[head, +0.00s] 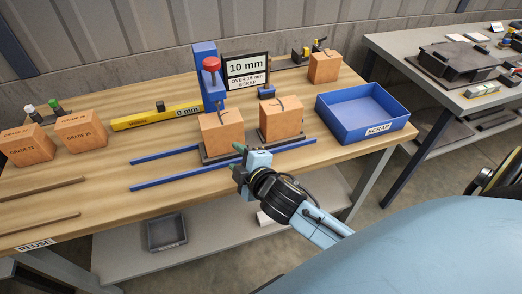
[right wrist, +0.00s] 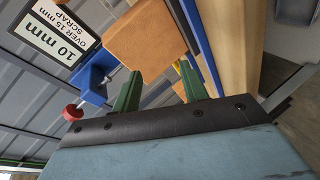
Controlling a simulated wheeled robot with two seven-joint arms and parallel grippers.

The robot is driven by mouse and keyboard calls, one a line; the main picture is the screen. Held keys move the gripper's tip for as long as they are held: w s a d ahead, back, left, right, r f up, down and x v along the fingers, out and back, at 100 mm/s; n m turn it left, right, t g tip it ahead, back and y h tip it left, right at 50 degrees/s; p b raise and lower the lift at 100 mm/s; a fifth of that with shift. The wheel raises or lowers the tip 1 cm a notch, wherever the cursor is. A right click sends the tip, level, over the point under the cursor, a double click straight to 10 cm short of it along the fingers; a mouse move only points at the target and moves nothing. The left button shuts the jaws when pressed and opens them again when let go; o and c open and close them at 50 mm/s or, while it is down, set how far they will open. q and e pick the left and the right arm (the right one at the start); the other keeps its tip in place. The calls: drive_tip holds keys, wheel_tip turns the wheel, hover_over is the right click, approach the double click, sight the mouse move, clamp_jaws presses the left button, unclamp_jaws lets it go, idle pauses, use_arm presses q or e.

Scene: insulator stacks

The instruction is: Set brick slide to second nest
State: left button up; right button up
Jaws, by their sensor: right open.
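The slide, a dark flat plate (head: 250,149), lies between two blue rails (head: 185,177) on the bench. Two orange bricks stand on it, a left one (head: 220,133) and a right one (head: 281,118), each with a dark mark on top. Which parts are nests I cannot tell. My right gripper (head: 239,151) is at the front edge of the slide, by the left brick's lower right corner. In the right wrist view its green fingers (right wrist: 158,88) are apart, with an orange brick (right wrist: 146,40) just beyond the tips. Contact is unclear. My left gripper is not in view.
A blue press with a red knob (head: 211,64) and a "10 mm" sign (head: 247,70) stand behind the slide. A blue scrap tray (head: 362,116) is at right. Two graded bricks (head: 80,130) stand at left, another brick (head: 325,68) at the back. A yellow gauge (head: 157,118) lies left of the press.

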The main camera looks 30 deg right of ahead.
drive_tip(key=w+a+r+n+t+y, duration=0.1)
drive_tip(key=w+a+r+n+y, duration=0.1)
drive_tip(key=a+r+n+y, duration=0.75)
drive_tip(key=w+a+r+n+y, duration=0.25)
drive_tip(key=r+n+y, duration=0.35)
drive_tip(key=n, duration=0.9)
drive_tip(key=n+g+h, duration=1.5)
drive_tip(key=n+h, duration=0.1)
drive_tip(key=n, duration=1.6)
approach(255, 143)
drive_tip(key=s+a+r, duration=0.1)
drive_tip(key=s+r, duration=0.5)
wheel_tip(255, 143, down, 13)
drive_tip(key=shift+w+a+r+b, duration=0.1)
drive_tip(key=shift+w+r+b, duration=0.1)
drive_tip(key=shift+b, duration=0.3)
